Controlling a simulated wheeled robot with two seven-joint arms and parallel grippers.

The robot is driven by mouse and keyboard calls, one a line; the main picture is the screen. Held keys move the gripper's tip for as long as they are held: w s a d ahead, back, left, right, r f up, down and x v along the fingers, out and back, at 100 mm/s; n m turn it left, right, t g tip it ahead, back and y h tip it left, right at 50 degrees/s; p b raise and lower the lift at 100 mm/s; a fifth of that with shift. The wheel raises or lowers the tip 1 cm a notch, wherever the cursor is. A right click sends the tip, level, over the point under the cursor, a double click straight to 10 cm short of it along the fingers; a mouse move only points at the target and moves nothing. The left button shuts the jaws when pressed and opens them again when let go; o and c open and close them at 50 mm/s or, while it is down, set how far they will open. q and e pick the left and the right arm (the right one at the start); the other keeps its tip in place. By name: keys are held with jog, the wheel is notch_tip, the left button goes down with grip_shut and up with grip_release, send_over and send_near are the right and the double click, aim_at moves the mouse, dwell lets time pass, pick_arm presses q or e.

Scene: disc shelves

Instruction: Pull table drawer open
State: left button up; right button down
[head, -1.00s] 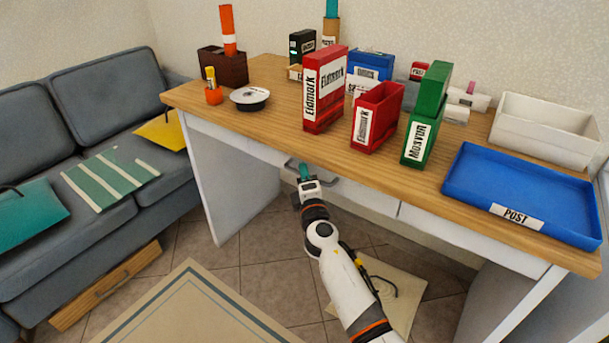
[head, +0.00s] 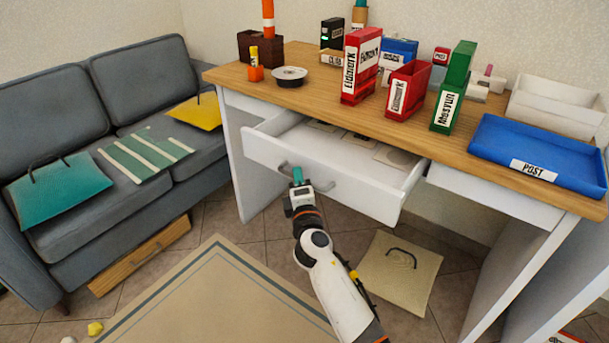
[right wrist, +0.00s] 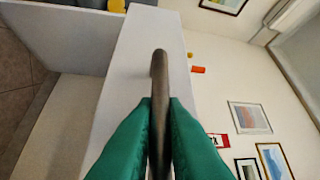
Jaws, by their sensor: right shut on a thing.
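The table (head: 225,74) has a wooden top and white drawers. Its left drawer (head: 370,193) stands pulled out, and flat square items (head: 398,158) lie inside it. A grey bar handle (head: 321,186) is on the drawer front. In the right wrist view the green fingers (right wrist: 160,125) close on both sides of the handle bar (right wrist: 160,75), in front of the white drawer front (right wrist: 127,60). My left gripper is not in view.
The tabletop holds red binders (head: 408,90), a green binder (head: 452,90), a blue tray (head: 500,140) marked POST and a white tray (head: 556,100). The right drawer (head: 490,195) is closed. A grey sofa (head: 100,110) stands at left. A beige bag (head: 398,270) lies on the floor.

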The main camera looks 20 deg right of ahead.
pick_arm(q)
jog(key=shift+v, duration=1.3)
pick_arm(e)
jog(key=shift+s+a, duration=0.9)
jog(key=shift+a, duration=0.25)
jog(key=shift+s+a, duration=0.9)
jog(key=shift+a, duration=0.25)
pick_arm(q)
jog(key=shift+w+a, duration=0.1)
pick_arm(e)
jog(key=c, duration=1.5)
grip_release()
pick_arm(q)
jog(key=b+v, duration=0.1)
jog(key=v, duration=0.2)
pick_arm(e)
jog(key=s, duration=0.4)
jog(key=s+a+f, duration=0.1)
jog(key=s, duration=0.7)
jog(key=shift+a+f, duration=0.2)
jog(key=shift+f, duration=0.15)
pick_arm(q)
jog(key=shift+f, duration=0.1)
